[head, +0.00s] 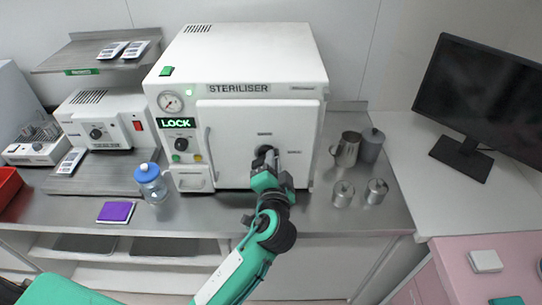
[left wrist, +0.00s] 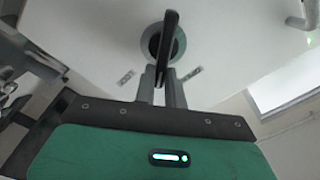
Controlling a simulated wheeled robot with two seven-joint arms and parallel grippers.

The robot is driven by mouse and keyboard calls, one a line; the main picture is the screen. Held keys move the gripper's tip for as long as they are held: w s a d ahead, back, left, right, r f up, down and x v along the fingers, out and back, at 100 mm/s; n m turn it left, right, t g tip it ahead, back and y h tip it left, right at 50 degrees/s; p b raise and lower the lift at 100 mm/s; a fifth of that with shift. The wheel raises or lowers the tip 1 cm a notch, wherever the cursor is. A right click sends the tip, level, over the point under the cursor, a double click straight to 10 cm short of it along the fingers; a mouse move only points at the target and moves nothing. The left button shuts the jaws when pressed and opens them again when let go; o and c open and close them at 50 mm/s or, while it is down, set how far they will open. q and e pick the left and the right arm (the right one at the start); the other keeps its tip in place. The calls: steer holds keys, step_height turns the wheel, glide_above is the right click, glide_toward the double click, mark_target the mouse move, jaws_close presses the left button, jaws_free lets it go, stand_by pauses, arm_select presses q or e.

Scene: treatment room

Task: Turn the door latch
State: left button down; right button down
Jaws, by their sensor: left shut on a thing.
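The white steriliser (head: 225,70) stands on the counter with its door (head: 230,130) shut flat against the body. Its display (head: 176,123) reads LOCK in green. The black door latch (head: 264,151) sits on a round hub on the door's right half, mostly hidden by my gripper in the head view. In the left wrist view the latch (left wrist: 170,40) is a dark bar standing out from a round recess. My left gripper (head: 268,168) is at the latch, its two fingers (left wrist: 163,85) closed on the latch's near end. My right gripper is not in view.
A blue-lidded jar (head: 150,183) and a purple pad (head: 116,212) stand left on the steel counter. A metal jug (head: 346,149) and small lidded canisters (head: 376,191) stand right of the steriliser. A monitor (head: 485,95) is at far right.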

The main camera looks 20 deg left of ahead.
arm_select(q)
steer(key=shift+d+f+m+p, duration=0.1)
steer(key=shift+f+m+p, duration=0.15)
steer(key=shift+m+p, duration=0.65)
steer(key=shift+d+f+m+p, duration=0.1)
steer(key=shift+f+m+p, duration=0.2)
steer(key=shift+m, duration=1.2)
steer(key=shift+d+f+m+p, duration=0.15)
steer(key=shift+m+p, duration=0.45)
steer(key=shift+m, duration=0.6)
steer(key=shift+a+f, duration=0.1)
steer(key=c, duration=1.5)
jaws_free()
steer(key=shift+w, duration=0.1)
steer(key=shift+o, duration=0.2)
